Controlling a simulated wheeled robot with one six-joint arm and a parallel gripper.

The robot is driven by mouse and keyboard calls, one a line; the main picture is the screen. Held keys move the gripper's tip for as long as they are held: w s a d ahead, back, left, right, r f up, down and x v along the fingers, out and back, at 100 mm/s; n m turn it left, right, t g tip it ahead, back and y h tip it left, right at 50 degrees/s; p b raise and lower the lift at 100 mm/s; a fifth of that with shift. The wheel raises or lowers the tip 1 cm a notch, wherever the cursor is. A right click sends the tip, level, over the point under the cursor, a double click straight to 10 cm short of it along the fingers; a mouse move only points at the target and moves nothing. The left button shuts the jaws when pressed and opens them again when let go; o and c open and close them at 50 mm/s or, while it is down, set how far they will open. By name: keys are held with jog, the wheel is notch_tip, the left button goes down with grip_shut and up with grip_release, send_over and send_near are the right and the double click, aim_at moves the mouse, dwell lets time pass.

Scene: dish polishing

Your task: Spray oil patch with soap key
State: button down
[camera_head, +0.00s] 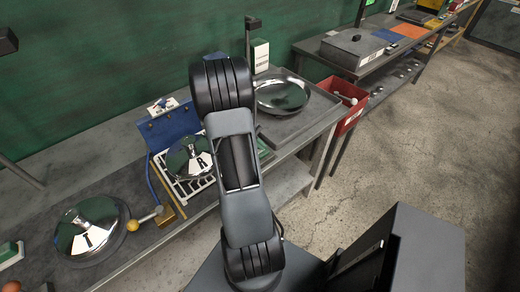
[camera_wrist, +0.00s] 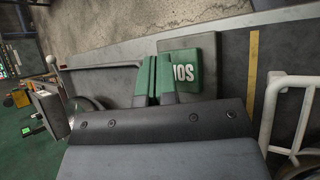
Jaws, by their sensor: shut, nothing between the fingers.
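In the wrist view my gripper (camera_wrist: 156,80) is shut and empty, its two green-padded fingers side by side. A green key (camera_wrist: 190,65) with partly covered white letters lies just beyond the fingers, which overlap its near edge. I cannot tell whether they touch it. In the head view my arm hides the gripper, and only a green sliver of the key (camera_head: 264,148) shows beside the arm. A shiny round dish (camera_head: 283,94) lies in a grey tray (camera_head: 300,127) right of the arm. I cannot make out an oil patch on it.
A white rack (camera_head: 199,190) holds a silver dome (camera_head: 189,158) marked A. Another dome (camera_head: 90,228) marked T stands at the left. A red bin (camera_head: 352,119) hangs beyond the tray. A yellow stripe (camera_wrist: 252,70) lies between key and rack. The floor at right is clear.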

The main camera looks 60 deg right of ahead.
jog(key=shift+f, duration=0.1)
dwell(0.4)
jog(key=shift+f+b, duration=0.35)
jog(key=shift+b, duration=0.05)
jog(key=shift+f, duration=0.3)
dwell(0.5)
jog(key=shift+r, duration=0.2)
jog(key=shift+r+p, duration=0.35)
jog(key=shift+r, duration=0.25)
jog(key=shift+r, duration=0.1)
jog(key=shift+r+p, duration=2.2)
jog(key=shift+r, duration=0.7)
